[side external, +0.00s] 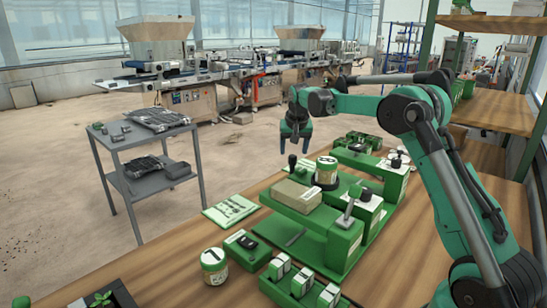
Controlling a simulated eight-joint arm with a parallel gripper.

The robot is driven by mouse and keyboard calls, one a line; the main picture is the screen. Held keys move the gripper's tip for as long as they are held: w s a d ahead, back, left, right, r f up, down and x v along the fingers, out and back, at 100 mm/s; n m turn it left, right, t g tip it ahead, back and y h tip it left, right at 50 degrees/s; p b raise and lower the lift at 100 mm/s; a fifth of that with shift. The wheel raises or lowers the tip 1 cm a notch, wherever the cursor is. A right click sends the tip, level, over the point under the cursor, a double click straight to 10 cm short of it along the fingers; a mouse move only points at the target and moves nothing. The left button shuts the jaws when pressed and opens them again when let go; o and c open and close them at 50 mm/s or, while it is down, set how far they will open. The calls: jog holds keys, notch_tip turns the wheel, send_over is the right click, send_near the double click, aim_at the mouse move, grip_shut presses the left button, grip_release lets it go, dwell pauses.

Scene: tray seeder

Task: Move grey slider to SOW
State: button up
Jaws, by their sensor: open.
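The green tray seeder (322,222) stands on the wooden bench. A grey upright handle (350,207) rises from a white panel at its near right corner; it looks like the grey slider, but I cannot tell for sure. No SOW label is readable at this size. My gripper (295,150) is open and empty, fingers pointing down. It hangs above the far left part of the seeder, up and left of the grey handle and well apart from it.
A black-knobbed lever (292,163) stands below my gripper. A labelled jar (326,169) and a tan block (296,195) sit on the seeder. Another jar (214,265), a green switch box (248,248) and white-topped blocks (303,281) stand in front. A green leaflet (230,211) lies left.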

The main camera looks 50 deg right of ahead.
aim_at(293, 156)
jog(key=shift+x, duration=1.7)
grip_shut()
